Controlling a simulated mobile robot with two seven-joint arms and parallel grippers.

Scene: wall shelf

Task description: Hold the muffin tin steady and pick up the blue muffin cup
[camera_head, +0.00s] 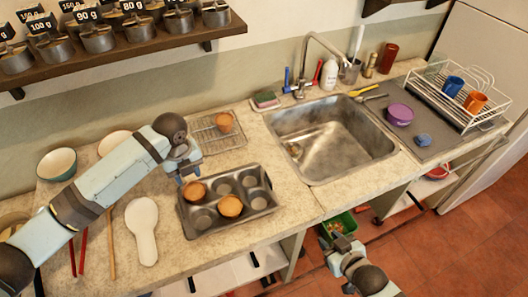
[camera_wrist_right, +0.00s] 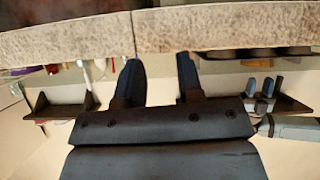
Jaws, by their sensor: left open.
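The dark muffin tin (camera_head: 236,218) lies on the counter left of the sink. No blue muffin cup can be made out in the tin. My left gripper (camera_head: 187,177) is open above the tin's back left corner; contact cannot be told. My right gripper (camera_head: 338,243) is low in front of the counter, away from the tin. In the right wrist view my right gripper (camera_wrist_right: 158,80) has its fingers apart with nothing between them.
A wire rack (camera_head: 218,137) with one muffin (camera_head: 224,122) stands behind the tin. A white spoon rest (camera_head: 142,225) lies left of it. The sink (camera_head: 335,145) is right. A small blue item (camera_head: 423,140) lies beside a purple bowl (camera_head: 400,114). The counter edge (camera_wrist_right: 220,30) is close to my right gripper.

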